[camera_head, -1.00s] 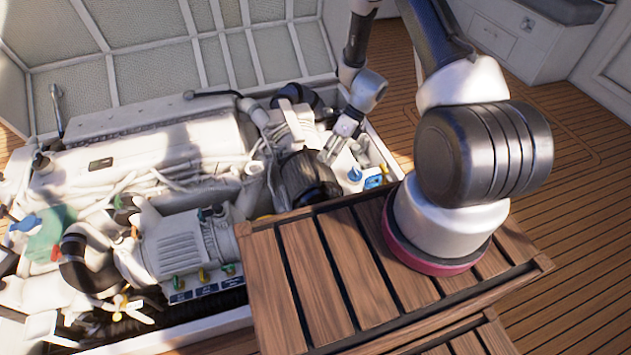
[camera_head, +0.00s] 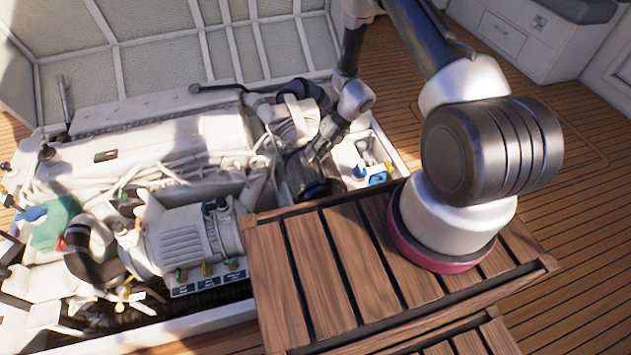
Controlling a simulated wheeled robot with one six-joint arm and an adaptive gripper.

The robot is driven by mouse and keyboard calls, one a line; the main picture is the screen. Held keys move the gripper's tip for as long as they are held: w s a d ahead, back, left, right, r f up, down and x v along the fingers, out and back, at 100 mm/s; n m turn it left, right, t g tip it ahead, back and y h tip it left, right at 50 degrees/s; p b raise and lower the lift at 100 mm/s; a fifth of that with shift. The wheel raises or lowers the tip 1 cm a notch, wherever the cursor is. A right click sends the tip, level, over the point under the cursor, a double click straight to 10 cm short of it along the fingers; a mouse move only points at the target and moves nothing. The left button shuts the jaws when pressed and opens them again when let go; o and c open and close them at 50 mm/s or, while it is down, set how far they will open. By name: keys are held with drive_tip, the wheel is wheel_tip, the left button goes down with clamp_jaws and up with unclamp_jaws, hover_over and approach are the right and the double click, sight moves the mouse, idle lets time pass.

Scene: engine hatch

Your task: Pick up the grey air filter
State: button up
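A dark grey ribbed cylinder (camera_head: 309,178), which looks like the air filter, sits at the right end of the engine, behind the wooden slatted platform. My gripper (camera_head: 318,154) points down at its upper right side, overlapping its edge in the picture. The fingers are small and dark against the cylinder. Whether they touch it, and how far apart they are, I cannot tell. The near lower part of the cylinder is partly hidden by the platform's edge.
The wooden slatted platform (camera_head: 300,262) stands in front, with my arm's base on it. The white engine (camera_head: 150,160) fills the hatch to the left. Blue-topped fittings (camera_head: 377,178) lie right of the cylinder. Open deck (camera_head: 570,230) is at right.

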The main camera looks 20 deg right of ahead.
drive_tip(key=shift+a+f, duration=0.25)
drive_tip(key=shift+f, duration=0.2)
clamp_jaws()
drive_tip(key=shift+r, duration=0.15)
